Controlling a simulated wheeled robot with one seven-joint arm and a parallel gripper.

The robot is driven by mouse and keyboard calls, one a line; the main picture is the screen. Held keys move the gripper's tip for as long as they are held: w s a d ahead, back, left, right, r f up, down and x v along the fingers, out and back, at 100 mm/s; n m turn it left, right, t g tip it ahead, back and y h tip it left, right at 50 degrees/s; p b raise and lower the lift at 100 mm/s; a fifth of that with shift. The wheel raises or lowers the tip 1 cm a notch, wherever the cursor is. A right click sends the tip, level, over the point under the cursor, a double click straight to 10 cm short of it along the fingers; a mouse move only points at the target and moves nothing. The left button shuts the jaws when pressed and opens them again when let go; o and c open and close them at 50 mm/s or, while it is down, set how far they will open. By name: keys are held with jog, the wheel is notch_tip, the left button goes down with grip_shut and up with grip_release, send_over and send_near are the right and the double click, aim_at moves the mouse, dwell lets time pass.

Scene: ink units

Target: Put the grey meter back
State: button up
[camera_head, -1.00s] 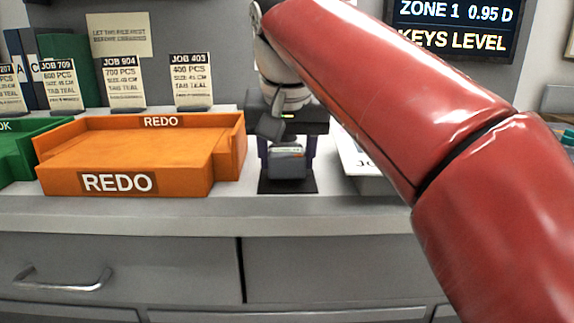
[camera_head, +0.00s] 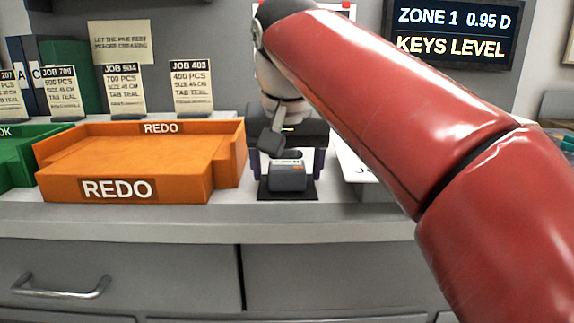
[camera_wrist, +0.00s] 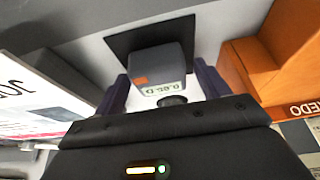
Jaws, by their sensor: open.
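The grey meter (camera_head: 287,177) stands on a small black mat (camera_head: 265,195) on the counter, right of the orange tray. It has an orange label and a pale display, seen upside down in the wrist view (camera_wrist: 155,62); the mat shows behind it there (camera_wrist: 122,42). My gripper (camera_head: 287,163) is open above and behind the meter in the head view. In the wrist view its dark purple fingers (camera_wrist: 160,78) stand on either side of the meter with a gap at each side.
The orange REDO tray (camera_head: 190,192) stands close on the left, with a green tray (camera_head: 15,172) beyond it. A white printed sheet (camera_wrist: 40,95) lies on the other side. Job cards (camera_head: 190,85) stand behind the trays. A wall display (camera_head: 455,30) reads ZONE 1 0.95 D, KEYS LEVEL.

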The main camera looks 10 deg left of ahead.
aim_at(286, 195)
jog(key=p+v, duration=0.2)
jog(key=v, duration=0.5)
jog(key=shift+s+r+p, duration=0.3)
jog(key=shift+s, duration=0.05)
